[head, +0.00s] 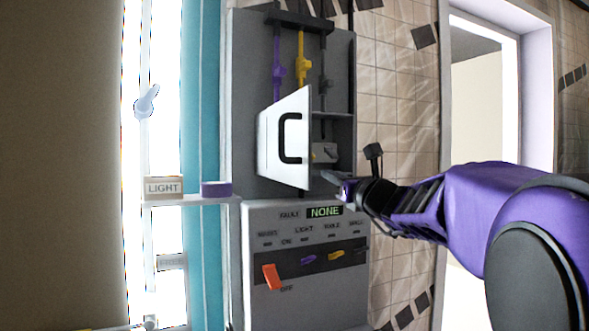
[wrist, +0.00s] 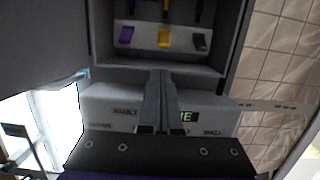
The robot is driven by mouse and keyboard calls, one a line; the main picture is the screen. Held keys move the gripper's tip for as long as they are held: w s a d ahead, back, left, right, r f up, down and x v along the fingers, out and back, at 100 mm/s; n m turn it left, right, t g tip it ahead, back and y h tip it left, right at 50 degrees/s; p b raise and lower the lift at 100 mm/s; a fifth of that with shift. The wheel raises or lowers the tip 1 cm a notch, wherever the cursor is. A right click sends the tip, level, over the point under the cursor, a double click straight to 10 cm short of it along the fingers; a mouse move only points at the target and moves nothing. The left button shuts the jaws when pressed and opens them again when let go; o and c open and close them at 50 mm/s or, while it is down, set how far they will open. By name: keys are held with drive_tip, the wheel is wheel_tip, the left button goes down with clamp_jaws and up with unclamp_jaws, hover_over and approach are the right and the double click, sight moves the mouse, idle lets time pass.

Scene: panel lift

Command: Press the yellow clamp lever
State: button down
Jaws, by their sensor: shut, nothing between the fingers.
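The yellow clamp lever (wrist: 164,38) shows in the wrist view as a small tab inside the grey cabinet recess, between a purple tab (wrist: 127,37) and a dark tab (wrist: 200,41). In the head view only a bit of yellow (head: 316,153) shows beside the edge of the white panel, which hides part of the recess. My gripper (head: 330,177) is shut and empty at the lower right of the recess. In the wrist view its fingers (wrist: 157,100) are together, below the yellow tab and apart from it in the picture.
The white panel (head: 285,138) with a black handle juts out just left of my gripper. Purple, yellow and grey rods (head: 301,70) hang above it. Below is a control box (head: 300,300) with orange, purple and yellow switches and a display reading NONE. A shelf (head: 195,201) stands left.

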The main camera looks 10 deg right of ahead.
idle(0.3)
drive_tip(key=p+x, duration=0.1)
drive_tip(key=x, duration=0.9)
drive_tip(key=shift+r+p, duration=0.2)
drive_tip(key=shift+p, duration=0.2)
drive_tip(key=shift+r+p, duration=0.15)
drive_tip(key=shift+p, duration=0.15)
drive_tip(key=shift+s+g, duration=0.1)
drive_tip(key=shift+g, duration=0.2)
